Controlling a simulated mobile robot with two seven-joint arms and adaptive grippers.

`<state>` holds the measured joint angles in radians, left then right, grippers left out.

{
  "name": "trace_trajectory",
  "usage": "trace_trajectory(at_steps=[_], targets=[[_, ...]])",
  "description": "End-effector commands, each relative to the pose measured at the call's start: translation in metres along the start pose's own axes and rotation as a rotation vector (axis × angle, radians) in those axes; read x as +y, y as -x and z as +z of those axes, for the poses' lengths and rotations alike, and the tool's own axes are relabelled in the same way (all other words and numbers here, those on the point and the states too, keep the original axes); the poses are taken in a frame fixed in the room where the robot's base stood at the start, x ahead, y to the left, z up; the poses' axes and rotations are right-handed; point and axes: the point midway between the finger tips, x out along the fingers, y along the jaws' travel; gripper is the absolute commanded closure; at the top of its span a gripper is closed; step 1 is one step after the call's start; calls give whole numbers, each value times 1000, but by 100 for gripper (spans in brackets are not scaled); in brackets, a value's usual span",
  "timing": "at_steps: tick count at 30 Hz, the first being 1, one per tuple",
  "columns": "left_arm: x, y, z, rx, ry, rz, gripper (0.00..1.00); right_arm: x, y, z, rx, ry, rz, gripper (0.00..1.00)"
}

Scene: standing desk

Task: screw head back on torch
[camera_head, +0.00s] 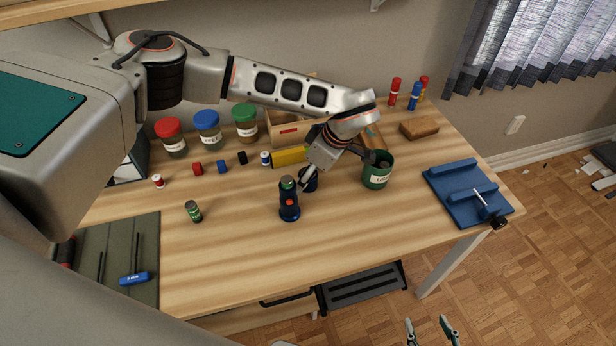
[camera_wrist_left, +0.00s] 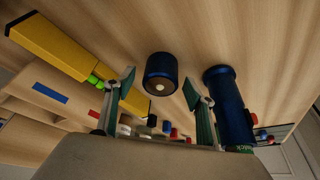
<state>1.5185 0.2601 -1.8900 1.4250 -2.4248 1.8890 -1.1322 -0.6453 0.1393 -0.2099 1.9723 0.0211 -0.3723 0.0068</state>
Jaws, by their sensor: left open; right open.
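The dark blue torch body (camera_head: 289,208) stands upright on the desk, with a red button and a green part at its top. It is also at the right of the left wrist view (camera_wrist_left: 228,100). A short dark blue cylinder, apparently the torch head (camera_head: 312,183), stands just behind and right of it. In the left wrist view the head (camera_wrist_left: 161,70) lies ahead of and between the fingertips, with clear gaps. My left gripper (camera_wrist_left: 158,90) is open and empty, its fingers partly hidden in the head view. My right gripper (camera_head: 432,330) is open and empty, off the desk's front edge.
A green cell (camera_head: 194,211) stands left of the torch. A green cup (camera_head: 377,171) is close on the right. A blue fixture (camera_head: 462,196) sits far right. The front middle desk is clear.

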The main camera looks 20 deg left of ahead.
Motion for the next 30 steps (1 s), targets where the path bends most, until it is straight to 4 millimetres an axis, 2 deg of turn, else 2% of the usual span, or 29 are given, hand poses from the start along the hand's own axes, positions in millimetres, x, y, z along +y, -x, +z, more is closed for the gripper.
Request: trace_trajectory(at_steps=[1,2,6,20,26,30], targets=[[0,0,0,0,0,0,45,0,0,0,0,0,0,50],[0,0,0,0,0,0,50,0,0,0,0,0,0,50],[0,0,0,0,0,0,86,0,0,0,1,0,0,50],[0,6,-2,1,0,1,86,0,0,-2,2,0,0,50],[1,28,-12,2,1,4,86,0,1,-4,5,-2,0,50],[2,58,-24,1,1,6,86,1,2,-6,6,-4,0,50]])
